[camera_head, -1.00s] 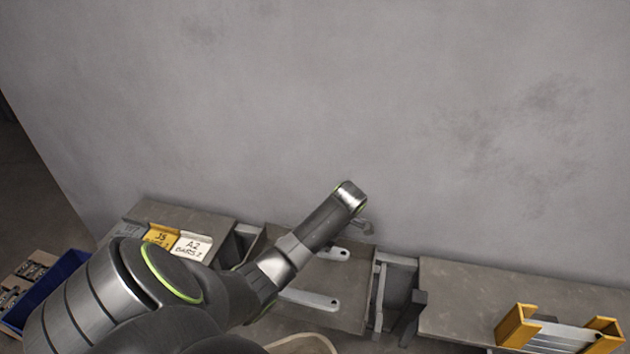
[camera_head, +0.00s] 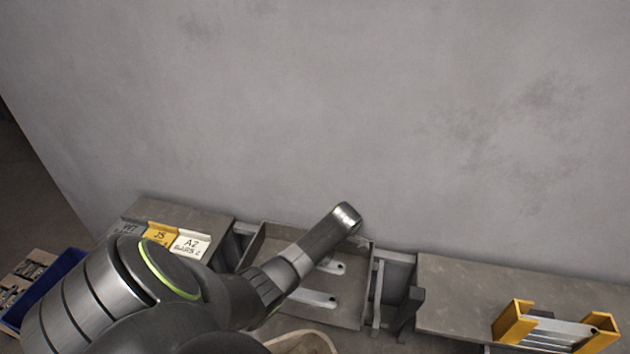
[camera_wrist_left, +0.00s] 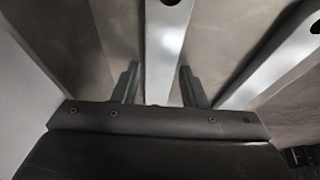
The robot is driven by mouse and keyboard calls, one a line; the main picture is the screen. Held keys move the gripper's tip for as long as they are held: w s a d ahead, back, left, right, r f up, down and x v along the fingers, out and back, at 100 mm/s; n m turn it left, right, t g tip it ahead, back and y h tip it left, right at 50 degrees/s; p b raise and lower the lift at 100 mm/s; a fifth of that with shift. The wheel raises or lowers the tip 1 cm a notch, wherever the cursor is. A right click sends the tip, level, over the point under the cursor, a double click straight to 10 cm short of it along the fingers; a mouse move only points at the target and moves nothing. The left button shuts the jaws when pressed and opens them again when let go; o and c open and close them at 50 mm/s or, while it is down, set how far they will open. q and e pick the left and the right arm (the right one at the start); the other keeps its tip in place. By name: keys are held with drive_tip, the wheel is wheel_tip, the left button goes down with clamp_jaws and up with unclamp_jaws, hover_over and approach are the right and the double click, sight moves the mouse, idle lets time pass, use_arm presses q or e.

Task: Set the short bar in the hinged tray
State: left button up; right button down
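The hinged tray (camera_head: 262,238) is a grey pan between two counters. Two pale bars with end holes lie in it, a rear bar (camera_head: 333,267) and a front bar (camera_head: 318,298); my left arm covers part of both, so I cannot compare their lengths. In the left wrist view one bar (camera_wrist_left: 166,40) runs between the fingers of my left gripper (camera_wrist_left: 158,80), with a narrow gap beside it, so the gripper looks open. A second bar (camera_wrist_left: 280,60) lies to the right. In the head view this gripper is hidden behind my arm. My right gripper is not in view.
A yellow holder with metal bars (camera_head: 550,333) stands on the right counter (camera_head: 460,285). A blue bin (camera_head: 50,292) is at far left. A plain wall rises behind.

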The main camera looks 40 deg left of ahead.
use_arm(q)
drive_tip(key=shift+o, duration=0.9)
drive_tip(key=shift+r, duration=0.15)
drive_tip(key=shift+w+d+r, duration=0.1)
drive_tip(key=shift+d+r, duration=0.05)
drive_tip(key=shift+r, duration=0.2)
drive_tip(key=v, duration=0.7)
drive_tip(key=shift+b, duration=0.4)
drive_tip(key=shift+p+v, duration=1.3)
drive_tip(key=shift+v, duration=0.75)
